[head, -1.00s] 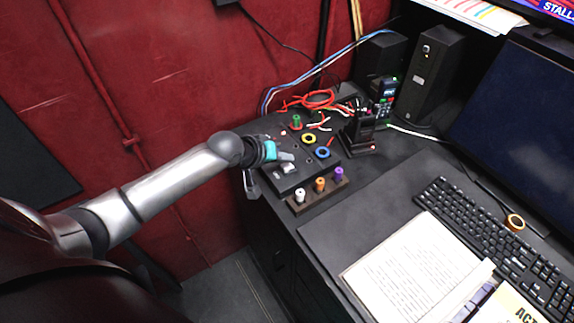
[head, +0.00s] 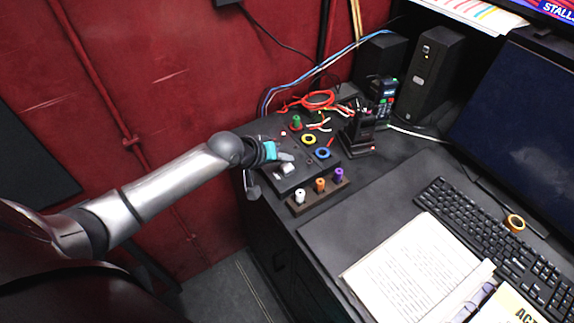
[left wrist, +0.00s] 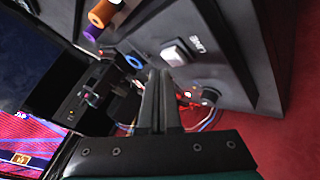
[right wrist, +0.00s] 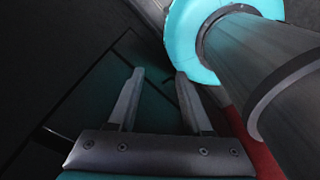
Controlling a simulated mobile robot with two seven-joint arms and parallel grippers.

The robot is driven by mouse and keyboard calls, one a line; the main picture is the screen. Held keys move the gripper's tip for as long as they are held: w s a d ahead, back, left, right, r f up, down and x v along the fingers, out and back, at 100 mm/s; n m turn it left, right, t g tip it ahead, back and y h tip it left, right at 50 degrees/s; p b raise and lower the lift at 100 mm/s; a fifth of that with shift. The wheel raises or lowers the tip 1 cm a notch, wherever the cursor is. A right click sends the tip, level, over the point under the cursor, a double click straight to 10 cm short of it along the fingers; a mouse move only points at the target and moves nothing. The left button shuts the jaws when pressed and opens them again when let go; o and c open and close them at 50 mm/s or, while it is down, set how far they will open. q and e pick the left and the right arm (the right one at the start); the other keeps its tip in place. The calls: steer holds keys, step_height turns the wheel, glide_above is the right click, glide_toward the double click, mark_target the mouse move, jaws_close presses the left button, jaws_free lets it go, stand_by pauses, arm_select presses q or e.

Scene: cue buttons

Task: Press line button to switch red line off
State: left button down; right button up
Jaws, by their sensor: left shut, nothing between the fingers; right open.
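The line button is a pale, square push button (left wrist: 178,52) with a white "LINE" label beside it in the left wrist view. In the head view the pale button (head: 288,169) sits near the front of a black control box (head: 300,182). My left gripper (head: 287,157) is shut and empty, hovering at the button from the left. In the left wrist view its closed fingertips (left wrist: 160,73) appear just beside the button; I cannot tell whether they touch it. My right gripper (right wrist: 155,72) is open and empty, seen only in its wrist view.
A yellow ring (head: 309,139), a blue ring (head: 323,153) and a green knob (head: 296,121) stand on or by the box. A rack (head: 318,196) with white, orange and purple pegs is in front. A handset dock (head: 360,138) stands to the right, with red cables (head: 320,99) behind.

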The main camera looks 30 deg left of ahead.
mark_target(285, 169)
arm_select(q)
steer(key=shift+f, duration=0.1)
stand_by(0.6)
steer(key=shift+f, duration=0.35)
steer(key=shift+f, duration=0.55)
stand_by(0.7)
steer(key=shift+r+p, duration=0.95)
steer(key=shift+r, duration=0.1)
step_height(285, 169, up, 5)
steer(key=p, duration=0.5)
steer(key=shift+p, duration=0.4)
